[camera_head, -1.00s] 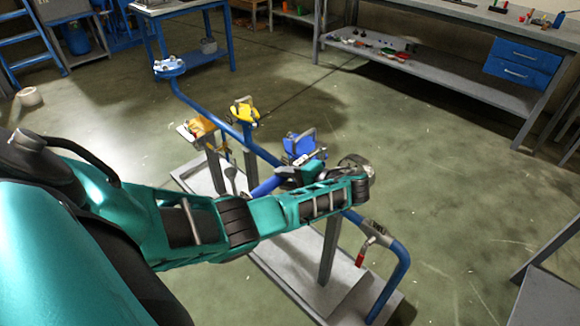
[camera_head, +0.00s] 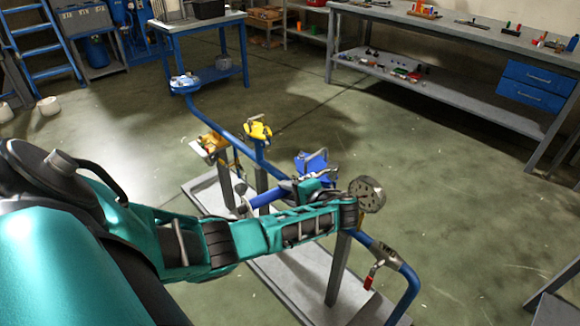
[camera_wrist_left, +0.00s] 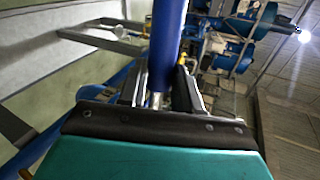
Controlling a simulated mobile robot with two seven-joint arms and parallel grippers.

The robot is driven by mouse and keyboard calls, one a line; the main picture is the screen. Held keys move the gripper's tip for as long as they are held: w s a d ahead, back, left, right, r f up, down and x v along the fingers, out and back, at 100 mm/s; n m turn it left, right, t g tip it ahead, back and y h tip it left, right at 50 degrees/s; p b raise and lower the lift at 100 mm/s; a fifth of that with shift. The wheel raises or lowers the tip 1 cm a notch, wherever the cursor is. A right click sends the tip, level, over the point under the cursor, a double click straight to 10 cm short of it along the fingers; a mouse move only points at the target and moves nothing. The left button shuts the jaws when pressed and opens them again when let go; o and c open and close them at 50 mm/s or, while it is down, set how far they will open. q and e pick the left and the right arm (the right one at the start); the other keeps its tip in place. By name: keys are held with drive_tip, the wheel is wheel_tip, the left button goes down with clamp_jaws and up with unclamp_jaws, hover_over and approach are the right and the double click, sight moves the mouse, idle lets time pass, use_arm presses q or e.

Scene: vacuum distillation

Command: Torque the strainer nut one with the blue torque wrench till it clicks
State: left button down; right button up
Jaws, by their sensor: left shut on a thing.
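A blue bar, which looks like the blue torque wrench's handle (camera_head: 267,197), lies tilted beside the pipe rig in the head view. My left gripper (camera_head: 290,188) is at its right end, partly hidden by my own teal forearm. In the left wrist view the handle (camera_wrist_left: 168,40) runs up from between the fingers of my left gripper (camera_wrist_left: 163,88), which is shut on it. A blue fitting (camera_head: 312,163) on the rig sits just behind the gripper. I cannot make out strainer nut one or whether the wrench touches it. My right gripper is out of view.
The blue pipe (camera_head: 222,126) runs along the rig above a grey base (camera_head: 199,190). Yellow fittings (camera_head: 257,131) and a red-handled valve (camera_head: 370,278) are on the rig. A workbench (camera_head: 450,102) stands at the back right. The floor between is clear.

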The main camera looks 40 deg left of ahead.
use_arm(q)
drive_tip(key=shift+w+a+m+t, duration=0.15)
drive_tip(key=shift+a+m+t, duration=0.45)
drive_tip(key=shift+a, duration=0.2)
drive_tip(key=shift+w+a+m+t, duration=0.15)
drive_tip(key=shift+a+m+t, duration=0.4)
drive_tip(key=shift+a, duration=0.2)
drive_tip(key=shift+a+t, duration=0.25)
drive_tip(key=shift+w+a+m+t+h, duration=0.3)
drive_tip(key=shift+a+m+t, duration=0.2)
drive_tip(key=shift+a, duration=0.1)
drive_tip(key=shift+w+a+m+t+h, duration=0.3)
drive_tip(key=shift+a+m+t, duration=0.2)
drive_tip(key=shift+a, duration=0.1)
drive_tip(key=shift+w+a+m+t+h, duration=0.3)
drive_tip(key=shift+w+a+m+t, duration=0.15)
drive_tip(key=shift+a+m+t, duration=0.15)
drive_tip(key=shift+w+a+m+t+h, duration=0.3)
drive_tip(key=shift+w+a+m+t, duration=0.15)
drive_tip(key=shift+a, duration=0.25)
